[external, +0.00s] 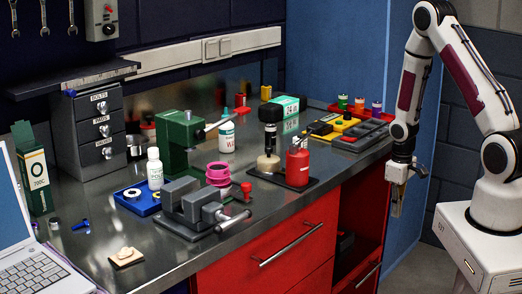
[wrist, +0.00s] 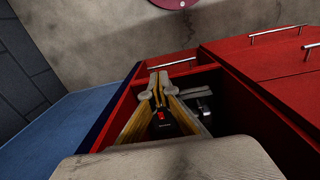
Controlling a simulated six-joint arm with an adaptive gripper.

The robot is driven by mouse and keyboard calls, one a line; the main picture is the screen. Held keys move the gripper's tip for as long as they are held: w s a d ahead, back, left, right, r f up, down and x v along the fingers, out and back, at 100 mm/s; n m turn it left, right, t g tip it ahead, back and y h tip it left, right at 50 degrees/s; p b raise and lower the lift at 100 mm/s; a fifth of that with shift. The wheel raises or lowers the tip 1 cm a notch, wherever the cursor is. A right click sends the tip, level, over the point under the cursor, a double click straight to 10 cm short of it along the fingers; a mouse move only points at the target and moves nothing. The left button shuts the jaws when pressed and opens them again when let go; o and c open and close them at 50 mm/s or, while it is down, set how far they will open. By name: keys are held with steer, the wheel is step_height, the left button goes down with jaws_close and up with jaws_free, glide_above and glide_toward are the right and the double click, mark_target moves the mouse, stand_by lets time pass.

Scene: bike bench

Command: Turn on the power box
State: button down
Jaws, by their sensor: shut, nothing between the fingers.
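A grey wall box (external: 101,20) with a small red part and a dark knob is fixed to the dark wall at the upper left of the external view. It looks like the power box; its on or off state is too small to tell. My gripper (external: 397,205) hangs pointing down at the right, off the bench's right end and far from the wall box. In the wrist view my gripper (wrist: 160,80) is shut and empty, its fingertips together in front of the open red cabinet bay.
The open bay of the red cabinet (wrist: 238,62) holds a dark object with a red spot (wrist: 162,117). The crowded bench carries a green press (external: 180,140), a grey vise (external: 192,207), a red bottle (external: 298,163) and a laptop (external: 40,265). Floor space beside the cabinet is free.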

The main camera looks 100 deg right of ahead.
steer(key=s+d+f+m+t+h, duration=0.1)
steer(key=s+d+f+t, duration=0.1)
steer(key=f, duration=0.7)
steer(key=s+d+f+t+h, duration=0.1)
steer(key=s+d+f+t, duration=0.1)
steer(key=f, duration=0.8)
steer(key=w+d+t+h, duration=0.2)
steer(key=w+d, duration=0.1)
steer(key=w+d+t+h, duration=0.1)
steer(key=h, duration=0.1)
steer(key=shift+w+d+r+n+t, duration=0.2)
steer(key=shift+w+r+n+t, duration=0.1)
steer(key=shift+w+r+n, duration=0.1)
steer(key=w+d+r+t+h, duration=0.2)
steer(key=d+r+h, duration=0.1)
steer(key=r, duration=0.4)
steer(key=shift+w+d+r+n+t, duration=0.3)
steer(key=shift+w+d+r, duration=0.05)
steer(key=shift+d, duration=0.5)
steer(key=shift+w, duration=0.1)
